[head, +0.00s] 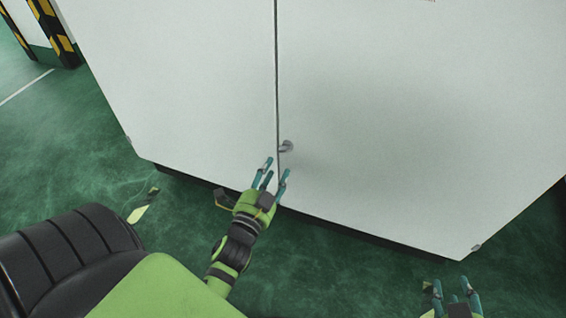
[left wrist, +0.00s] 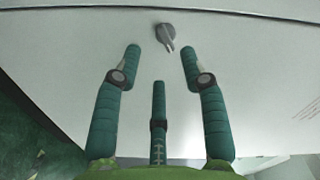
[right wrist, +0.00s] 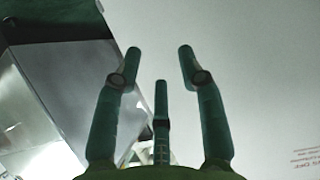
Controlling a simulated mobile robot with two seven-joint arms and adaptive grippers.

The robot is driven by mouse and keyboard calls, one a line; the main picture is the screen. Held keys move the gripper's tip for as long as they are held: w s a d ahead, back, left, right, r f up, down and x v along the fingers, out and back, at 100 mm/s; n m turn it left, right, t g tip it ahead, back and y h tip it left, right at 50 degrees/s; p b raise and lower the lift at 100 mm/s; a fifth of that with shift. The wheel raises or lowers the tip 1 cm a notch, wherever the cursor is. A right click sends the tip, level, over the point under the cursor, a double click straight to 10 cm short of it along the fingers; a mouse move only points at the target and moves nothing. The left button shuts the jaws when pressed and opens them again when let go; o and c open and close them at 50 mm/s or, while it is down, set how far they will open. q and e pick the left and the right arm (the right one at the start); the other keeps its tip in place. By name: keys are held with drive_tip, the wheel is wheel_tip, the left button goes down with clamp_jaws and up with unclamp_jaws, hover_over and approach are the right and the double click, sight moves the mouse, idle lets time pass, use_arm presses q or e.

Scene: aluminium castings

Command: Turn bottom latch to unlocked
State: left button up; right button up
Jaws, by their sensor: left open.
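The bottom latch (head: 286,147) is a small grey metal knob with a lever, on the white cabinet door just right of the vertical seam. In the left wrist view the latch (left wrist: 166,36) sits beyond and between my fingertips, its lever tilted, apart from the fingers. My left gripper (head: 275,172) is open and empty, just below the latch, fingers towards it. My right gripper (head: 456,294) is low at the right edge of the head view, away from the latch. In the right wrist view its fingers (right wrist: 158,50) are spread with nothing between them.
The white cabinet (head: 400,110) fills most of the head view, its two doors meeting at a dark seam. Green floor (head: 85,150) lies in front and to the left. A yellow-black striped post (head: 52,30) stands at the upper left.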

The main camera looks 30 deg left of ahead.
sight(286, 148)
use_arm(q)
drive_tip(key=b+x, duration=0.1)
drive_tip(key=x, duration=0.6)
clamp_jaws()
use_arm(e)
wheel_tip(286, 148, up, 7)
drive_tip(key=w+a+t+y, duration=0.1)
drive_tip(key=w+a+t, duration=0.1)
drive_tip(key=t, duration=0.2)
drive_tip(key=shift+w+a+n+y, duration=0.15)
drive_tip(key=shift+a+n+y, duration=0.15)
drive_tip(key=shift+y, duration=0.1)
